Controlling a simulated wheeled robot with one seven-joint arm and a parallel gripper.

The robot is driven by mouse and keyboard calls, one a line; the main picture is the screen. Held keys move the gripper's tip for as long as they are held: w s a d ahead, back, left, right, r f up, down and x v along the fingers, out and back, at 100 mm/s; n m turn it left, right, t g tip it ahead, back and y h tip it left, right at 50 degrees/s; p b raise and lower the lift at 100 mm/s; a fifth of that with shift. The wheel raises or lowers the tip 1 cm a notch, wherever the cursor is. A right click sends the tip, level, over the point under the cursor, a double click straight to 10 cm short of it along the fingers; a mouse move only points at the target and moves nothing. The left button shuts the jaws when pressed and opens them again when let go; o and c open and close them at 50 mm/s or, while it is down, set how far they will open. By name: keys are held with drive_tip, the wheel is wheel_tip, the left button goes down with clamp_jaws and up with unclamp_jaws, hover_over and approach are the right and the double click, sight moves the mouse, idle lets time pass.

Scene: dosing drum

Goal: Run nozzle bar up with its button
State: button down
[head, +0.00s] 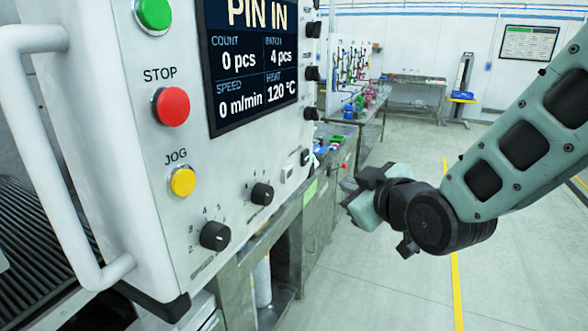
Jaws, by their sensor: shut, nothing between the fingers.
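The white control panel (130,130) fills the left of the head view. It carries a green button (154,14) at the top edge, a red STOP button (172,106) and a yellow JOG button (183,181). The screen (253,65) reads PIN IN, 0 pcs, 4 pcs, 0 m/min and 120 °C. No button labelled for the nozzle bar can be read, and I cannot make out the bar itself. My gripper (350,190) is shut and empty, to the right of the panel and apart from it, in front of the bench side.
Two black knobs (215,236) (262,193) sit low on the panel. A white handle (40,150) sticks out at its left. Metal benches (315,200) run behind. The grey floor with a yellow line (455,270) is clear at the right.

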sight(288, 173)
drive_tip(key=shift+a, duration=0.1)
drive_tip(key=w+a+p, duration=0.2)
drive_tip(key=w+a, duration=0.1)
drive_tip(key=a, duration=0.5)
drive_tip(key=shift+a, duration=0.2)
idle(2.1)
drive_tip(key=shift+w+a, duration=0.1)
drive_tip(key=shift+a, duration=0.2)
